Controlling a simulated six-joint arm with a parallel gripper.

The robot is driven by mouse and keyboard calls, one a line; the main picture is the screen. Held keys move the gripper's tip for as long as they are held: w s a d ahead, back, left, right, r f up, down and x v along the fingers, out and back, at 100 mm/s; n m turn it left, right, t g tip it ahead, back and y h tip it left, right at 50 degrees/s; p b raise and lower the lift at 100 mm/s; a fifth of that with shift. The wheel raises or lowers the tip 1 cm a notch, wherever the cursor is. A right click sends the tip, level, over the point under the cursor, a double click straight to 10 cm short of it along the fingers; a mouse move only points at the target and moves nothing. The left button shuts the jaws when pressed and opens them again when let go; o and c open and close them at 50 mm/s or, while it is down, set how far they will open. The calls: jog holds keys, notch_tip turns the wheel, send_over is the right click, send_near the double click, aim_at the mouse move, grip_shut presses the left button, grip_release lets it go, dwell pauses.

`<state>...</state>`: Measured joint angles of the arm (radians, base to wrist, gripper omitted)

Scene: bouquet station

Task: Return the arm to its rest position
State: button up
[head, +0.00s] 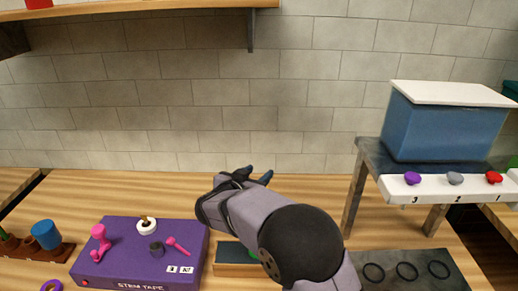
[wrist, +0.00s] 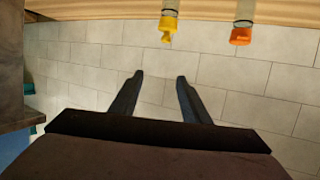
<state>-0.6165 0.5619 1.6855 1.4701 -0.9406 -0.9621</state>
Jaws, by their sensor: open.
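My gripper (head: 258,175) is raised above the wooden counter in the middle of the head view, in front of the tiled wall. Its dark fingertips point up and away, toward the wall. In the wrist view my gripper (wrist: 159,77) shows two dark fingers spread apart. Only bare wall tiles show between them, so it is open and empty. My arm hides part of the counter behind and below it.
A purple stem tape box (head: 128,252) sits left on the counter. A blue box with a white lid (head: 445,125) stands on a raised stand at right. A dark mat with rings (head: 440,284) lies below. Yellow (wrist: 167,27) and orange (wrist: 241,36) nozzles show near a wooden edge.

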jog(key=s+d+f+n+g+y+p, duration=0.1)
jog(key=s+d+n+g+y+p, duration=0.1)
jog(key=s+p, duration=0.2)
jog(key=s+d+f+n+g+y+p, duration=0.1)
jog(key=s+f+n+g+y+p, duration=0.1)
jog(key=s, duration=0.8)
jog(key=s+d+f+n+g+y+p, duration=0.1)
jog(key=s+d+n+g+y+p, duration=0.1)
jog(key=s+p, duration=0.5)
jog(key=shift+s+d+f+n+g+y, duration=0.15)
jog(key=shift+n+g+y, duration=0.25)
jog(key=shift+n+g, duration=0.2)
jog(key=shift+d+n+g+y, duration=0.15)
jog(key=shift+n+g+y, duration=0.25)
jog(key=shift+n+g, duration=0.15)
jog(key=s+f+b, duration=0.2)
jog(key=s+d+f+m+g+b, duration=0.1)
jog(key=s+f+b, duration=0.1)
jog(key=b, duration=0.1)
jog(key=s+f+g+y+b, duration=0.1)
jog(key=s+f+b, duration=0.1)
jog(key=s+b, duration=0.1)
jog(key=shift+d, duration=0.3)
jog(key=s+d+f+m+g+h+b, duration=0.3)
jog(key=s+d+f+b, duration=0.2)
jog(key=s+d, duration=0.3)
jog(key=shift+s+d, duration=0.15)
jog(key=shift+d, duration=0.7)
